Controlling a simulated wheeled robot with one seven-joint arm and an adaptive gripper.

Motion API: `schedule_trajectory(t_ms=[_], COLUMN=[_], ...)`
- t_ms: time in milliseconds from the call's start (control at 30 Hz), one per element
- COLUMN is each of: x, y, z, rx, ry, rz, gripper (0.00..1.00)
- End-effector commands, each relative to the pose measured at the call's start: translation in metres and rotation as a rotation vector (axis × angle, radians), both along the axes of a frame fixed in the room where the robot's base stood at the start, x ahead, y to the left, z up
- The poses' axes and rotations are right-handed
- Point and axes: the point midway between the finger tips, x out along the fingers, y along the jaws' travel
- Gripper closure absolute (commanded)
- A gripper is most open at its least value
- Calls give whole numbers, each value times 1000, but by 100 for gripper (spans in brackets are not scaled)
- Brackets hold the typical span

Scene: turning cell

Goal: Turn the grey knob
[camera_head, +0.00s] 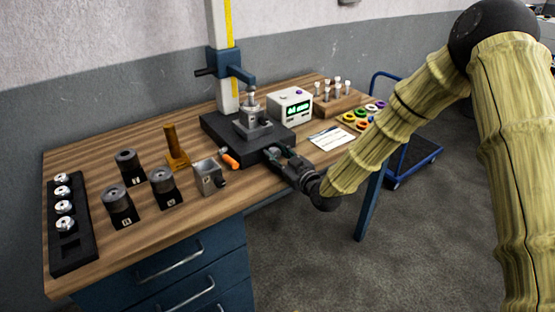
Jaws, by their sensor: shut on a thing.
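My gripper (275,153) reaches in from the right, at the front right edge of the black base (215,127) of a measuring stand. Its fingers are shut on a small part at that edge, which I take to be the grey knob; the fingers hide most of it, so its turn angle cannot be told. An orange-handled lever (230,160) sticks out from the base's front, left of my gripper. A grey metal piece (253,118) stands on the base under the stand's blue arm (233,72).
A small grey block (208,177) and several grey cylinders on black blocks (120,203) stand left of the stand. A black rack (57,256) is at far left. A display box (290,104), white card (331,138) and coloured rings (362,124) lie right. A blue cart (415,155) stands beyond.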

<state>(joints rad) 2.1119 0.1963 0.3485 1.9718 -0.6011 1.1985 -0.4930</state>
Motion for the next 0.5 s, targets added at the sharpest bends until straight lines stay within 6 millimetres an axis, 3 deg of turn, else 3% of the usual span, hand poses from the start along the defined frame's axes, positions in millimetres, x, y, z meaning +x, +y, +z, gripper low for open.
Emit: schedule_trajectory(t_ms=[500], x=[1], y=[-1], z=[0], rx=[-64], ry=[-47], rz=[-2], gripper=[89])
